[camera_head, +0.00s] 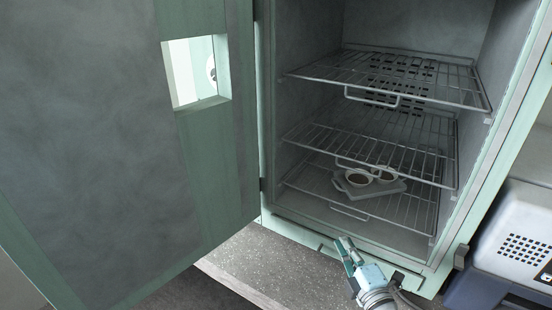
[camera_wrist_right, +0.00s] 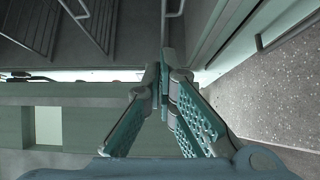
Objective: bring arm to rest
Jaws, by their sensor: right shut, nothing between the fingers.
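My right gripper (camera_head: 344,246) is shut and empty in front of the lower edge of an open cabinet. In the right wrist view its two teal fingers (camera_wrist_right: 164,75) meet at the tips with nothing between them. The green cabinet (camera_head: 267,120) stands with its door (camera_head: 90,130) swung wide to the left. Inside, a grey tray (camera_head: 400,187) with two small round cups (camera_head: 358,177) sits on a lower wire rack. My left gripper is in neither view.
Wire racks (camera_head: 400,75) cross the cabinet interior at several heights. A white and blue box (camera_head: 520,240) stands to the right of the cabinet. A speckled bench surface (camera_head: 270,262) is bare below the opening, left of my right gripper.

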